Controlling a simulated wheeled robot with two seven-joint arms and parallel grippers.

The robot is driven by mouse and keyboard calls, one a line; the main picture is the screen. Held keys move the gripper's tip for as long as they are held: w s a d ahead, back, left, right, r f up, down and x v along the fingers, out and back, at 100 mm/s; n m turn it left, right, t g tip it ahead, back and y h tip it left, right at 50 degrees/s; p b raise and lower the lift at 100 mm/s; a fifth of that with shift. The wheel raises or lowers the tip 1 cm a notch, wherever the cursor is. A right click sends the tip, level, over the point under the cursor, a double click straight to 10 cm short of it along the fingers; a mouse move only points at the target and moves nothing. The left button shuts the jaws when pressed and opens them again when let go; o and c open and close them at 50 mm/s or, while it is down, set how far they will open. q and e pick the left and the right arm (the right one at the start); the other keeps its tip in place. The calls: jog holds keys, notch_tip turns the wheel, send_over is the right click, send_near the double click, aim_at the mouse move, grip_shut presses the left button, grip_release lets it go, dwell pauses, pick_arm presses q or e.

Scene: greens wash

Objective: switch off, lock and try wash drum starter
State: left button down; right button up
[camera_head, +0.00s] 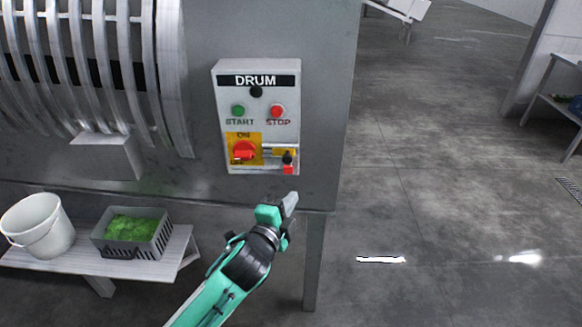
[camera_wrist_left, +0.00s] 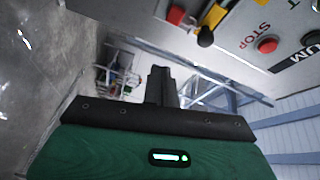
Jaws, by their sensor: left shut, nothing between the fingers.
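The drum starter box (camera_head: 256,120) is light grey, labelled DRUM, and fixed to the grey machine panel. It has a black knob at the top, a green START button (camera_head: 238,110) and a red STOP button (camera_head: 277,111). Below them a red rotary switch (camera_head: 244,151) sits on a yellow plate marked ON. To its right are a yellow bar and a red padlock-like piece (camera_head: 288,169) with a black knob. My left gripper (camera_head: 290,203) is shut and empty, below and right of the box, apart from it. The left wrist view shows the STOP button (camera_wrist_left: 267,45) upper right. My right gripper is not in view.
The slatted drum (camera_head: 95,70) is at the upper left. A white bucket (camera_head: 38,226) and a grey crate of greens (camera_head: 150,246) stand on a low bench below. The floor to the right is open. A table (camera_head: 560,98) stands at the far right.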

aim_at(279, 156)
pick_arm(q)
notch_tip(279, 156, up, 5)
jog(key=s+m, duration=0.1)
jog(key=s, duration=0.1)
jog(key=w+p, duration=0.5)
jog(key=w, duration=0.4)
jog(key=shift+w+d+t+h, duration=0.2)
jog(key=shift+d+t+h, duration=0.1)
jog(key=shift+d+t, duration=0.1)
jog(key=shift+r, duration=0.1)
jog(key=shift+a, duration=0.1)
